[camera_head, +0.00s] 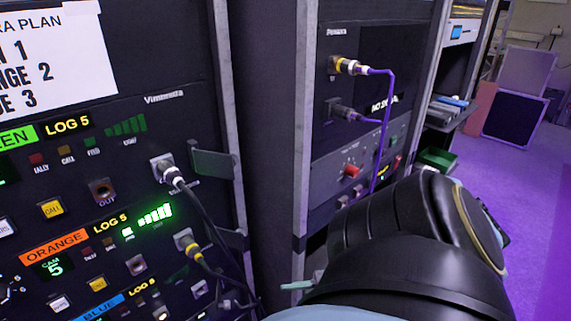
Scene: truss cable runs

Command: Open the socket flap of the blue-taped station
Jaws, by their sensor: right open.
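The blue-taped station (101,308) is the lowest row in view on the left rack. Only its upper part shows, with its tape label cut by the bottom edge. I cannot make out its socket flap, which is lost among cables at the bottom of the picture. My right arm's black links fill the lower middle and right. A small pale tip of my right gripper (297,286) shows at their left side, to the right of the rack front and apart from the cables. Most of that gripper is hidden. My left gripper is not in view.
The orange station (54,248) above has a plugged yellow-banded cable (187,245). The top station has a plugged cable (172,175) and a flap (213,163) standing out to the right. A second rack with purple cables (388,100) stands behind. Purple floor is clear at right.

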